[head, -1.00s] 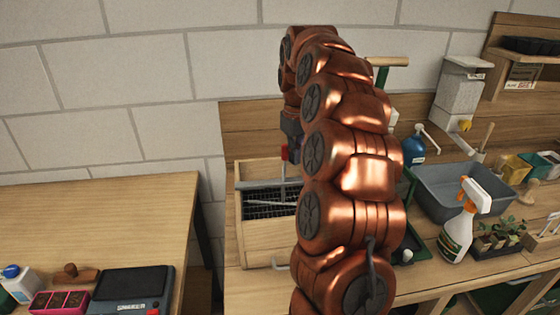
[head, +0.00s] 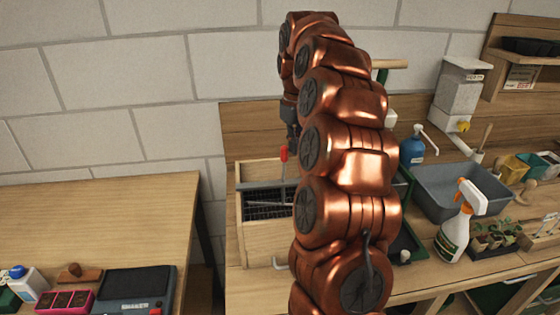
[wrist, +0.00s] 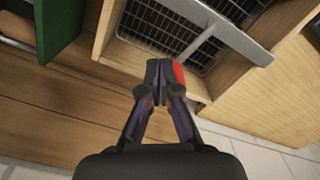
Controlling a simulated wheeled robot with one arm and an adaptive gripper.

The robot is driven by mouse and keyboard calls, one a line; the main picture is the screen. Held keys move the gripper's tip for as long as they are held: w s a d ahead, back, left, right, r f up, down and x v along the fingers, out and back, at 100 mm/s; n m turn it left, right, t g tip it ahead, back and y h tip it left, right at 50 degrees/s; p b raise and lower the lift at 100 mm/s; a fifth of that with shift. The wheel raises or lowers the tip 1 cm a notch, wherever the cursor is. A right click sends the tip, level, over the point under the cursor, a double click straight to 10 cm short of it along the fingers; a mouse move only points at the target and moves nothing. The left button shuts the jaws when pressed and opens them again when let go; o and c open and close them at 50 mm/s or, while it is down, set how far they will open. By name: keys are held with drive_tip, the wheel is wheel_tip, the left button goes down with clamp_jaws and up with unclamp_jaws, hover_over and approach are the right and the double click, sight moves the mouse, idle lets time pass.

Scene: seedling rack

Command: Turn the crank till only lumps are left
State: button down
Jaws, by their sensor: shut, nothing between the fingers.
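A wooden box (head: 262,236) with a dark wire mesh (head: 266,205) stands at the left end of the bench. A grey metal bar (head: 262,186) crosses it, and a crank with a red handle (head: 284,153) stands up above it. My gripper (head: 291,136) is just above the handle in the head view, partly hidden by my arm. In the wrist view my gripper (wrist: 163,92) is shut and empty. The red handle (wrist: 179,75) shows right behind its fingertips; I cannot tell whether they touch. The mesh (wrist: 165,24) is partly visible; no lumps can be made out.
A grey tub (head: 455,198), a white spray bottle (head: 457,230) and seedling pots (head: 492,238) stand right of my arm. A green-framed thing (head: 408,235) is partly hidden by my arm. A separate table (head: 100,220) at left holds a dark shaker (head: 137,286).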

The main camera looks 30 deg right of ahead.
wheel_tip(320, 180, up, 5)
drive_tip(key=shift+r+p, duration=0.1)
drive_tip(key=shift+p, duration=1.15)
drive_tip(key=shift+a, duration=0.1)
